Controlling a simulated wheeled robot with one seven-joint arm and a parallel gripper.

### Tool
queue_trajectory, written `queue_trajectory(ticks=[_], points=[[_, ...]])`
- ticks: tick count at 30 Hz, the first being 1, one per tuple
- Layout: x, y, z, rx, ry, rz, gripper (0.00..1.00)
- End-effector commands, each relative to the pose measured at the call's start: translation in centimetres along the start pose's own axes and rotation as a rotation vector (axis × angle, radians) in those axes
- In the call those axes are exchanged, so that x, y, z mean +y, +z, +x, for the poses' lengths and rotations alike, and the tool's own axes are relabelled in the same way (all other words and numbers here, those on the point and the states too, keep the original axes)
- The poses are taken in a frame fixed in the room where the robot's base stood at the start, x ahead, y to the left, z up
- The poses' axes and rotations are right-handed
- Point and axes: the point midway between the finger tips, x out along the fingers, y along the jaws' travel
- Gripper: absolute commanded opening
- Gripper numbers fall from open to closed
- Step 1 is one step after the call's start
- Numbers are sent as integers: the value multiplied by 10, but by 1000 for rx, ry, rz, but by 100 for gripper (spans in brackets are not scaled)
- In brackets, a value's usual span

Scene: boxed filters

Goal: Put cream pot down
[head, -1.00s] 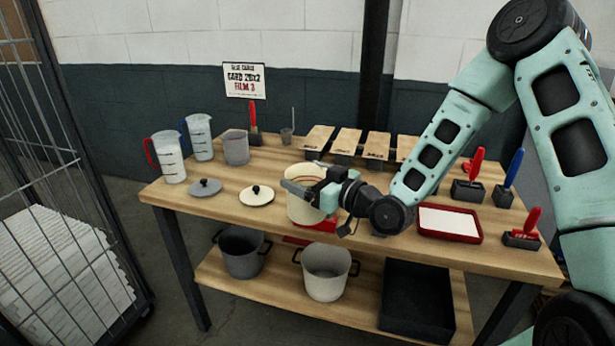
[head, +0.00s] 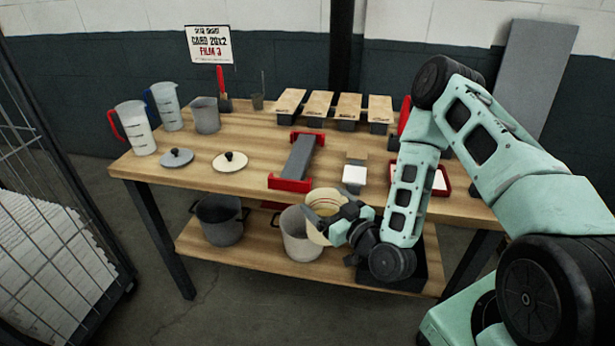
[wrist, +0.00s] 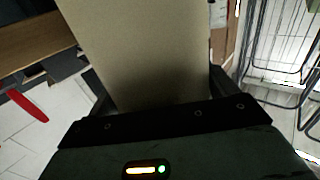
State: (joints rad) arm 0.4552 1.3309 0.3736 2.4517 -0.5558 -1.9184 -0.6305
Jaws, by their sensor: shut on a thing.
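The pot's rim shows, with a thin red line inside. In the wrist view its plain beige wall (wrist: 150,65) fills the space between the jaws. A cream lid (head: 230,161) with a dark knob lies on the tabletop.
The wooden table (head: 255,135) holds a red-ended stand with a grey bar (head: 299,158), a grey lid (head: 176,157), jugs and several wooden-topped blocks. A grey pot (head: 219,222) and a dark bin (head: 425,262) are on the lower shelf (head: 270,262). A wire cage stands left.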

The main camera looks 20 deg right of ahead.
Motion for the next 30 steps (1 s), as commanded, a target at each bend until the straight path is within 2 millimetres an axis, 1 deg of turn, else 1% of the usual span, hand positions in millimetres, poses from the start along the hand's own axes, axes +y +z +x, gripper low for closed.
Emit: queue_trajectory(ticks=[1,6,16,23,30], points=[[3,13,-8,-4,24,3,33],[17,41,-27,-2,100,6,33],[35,84,-56,1,207,5,33],[34,88,-57,-16,205,15,33],[34,83,-55,-2,202,8,33]])
